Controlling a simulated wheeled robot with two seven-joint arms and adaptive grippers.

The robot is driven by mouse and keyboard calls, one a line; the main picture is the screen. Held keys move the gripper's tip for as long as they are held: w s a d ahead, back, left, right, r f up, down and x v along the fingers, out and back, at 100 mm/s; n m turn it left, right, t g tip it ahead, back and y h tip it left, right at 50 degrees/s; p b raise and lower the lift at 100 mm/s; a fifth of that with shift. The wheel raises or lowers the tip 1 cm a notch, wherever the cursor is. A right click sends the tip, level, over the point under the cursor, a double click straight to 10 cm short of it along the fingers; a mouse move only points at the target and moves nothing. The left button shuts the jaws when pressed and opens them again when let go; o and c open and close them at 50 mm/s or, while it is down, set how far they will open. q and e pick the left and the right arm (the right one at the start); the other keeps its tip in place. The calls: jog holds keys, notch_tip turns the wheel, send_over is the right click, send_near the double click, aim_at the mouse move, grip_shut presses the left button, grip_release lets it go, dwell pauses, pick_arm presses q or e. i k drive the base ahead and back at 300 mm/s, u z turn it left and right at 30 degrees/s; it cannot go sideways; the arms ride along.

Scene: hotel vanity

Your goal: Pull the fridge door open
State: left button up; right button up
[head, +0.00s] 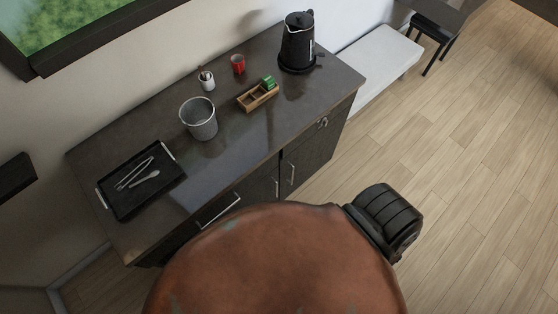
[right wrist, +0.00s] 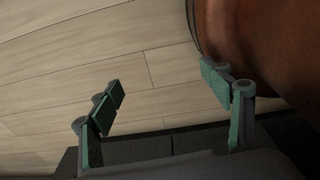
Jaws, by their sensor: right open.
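The dark vanity cabinet (head: 240,180) stands against the wall in the head view. Its front has a slanted-looking bar handle (head: 220,210) at the left and two upright bar handles, one (head: 277,187) beside the other (head: 292,174). All the front panels that show are shut. I cannot tell which panel is the fridge door; the lower left front is hidden. My right gripper (right wrist: 165,88) is open and empty in the right wrist view, over bare wood floor, with no handle between its fingers. It does not show in the head view. My left gripper is in neither view.
On the top stand a black tray (head: 118,207) with tongs and a spoon, a grey bin (head: 198,128), a small jar (head: 206,82), a red cup (head: 238,64), a wooden box (head: 249,99) and a black kettle (head: 297,45). A white bench (head: 378,55) adjoins. Floor (head: 480,170) at right is clear.

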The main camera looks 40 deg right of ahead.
aim_at(302, 163)
jog(key=z, duration=1.9)
